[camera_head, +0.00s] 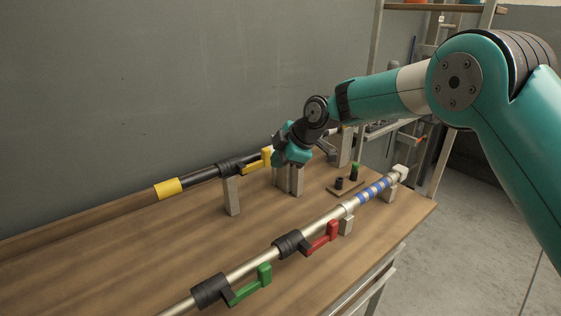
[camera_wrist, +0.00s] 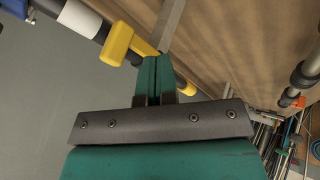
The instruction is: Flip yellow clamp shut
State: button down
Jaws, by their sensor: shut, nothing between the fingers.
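The yellow clamp (camera_head: 253,164) sits at a black collar on the dark rear pole. Its yellow lever runs out from the collar along the pole, with an upturned end close to my gripper. In the wrist view the yellow lever (camera_wrist: 119,44) is just left of my fingertips. My gripper (camera_head: 279,158) is at the rear pole, right of the lever. In the wrist view its green fingers (camera_wrist: 155,67) are together and empty. I cannot tell whether they touch the lever. The gripper hides part of the pole behind it.
A silver front pole carries a red clamp (camera_head: 321,239) and a green clamp (camera_head: 251,285). Grey support blocks (camera_head: 232,196) hold the rear pole. A grey wall stands behind; the wooden table (camera_head: 150,250) is bare between the poles.

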jog(key=b+v, duration=0.2)
jog(key=v, duration=0.8)
jog(key=shift+w+d, duration=0.35)
jog(key=shift+d, duration=0.05)
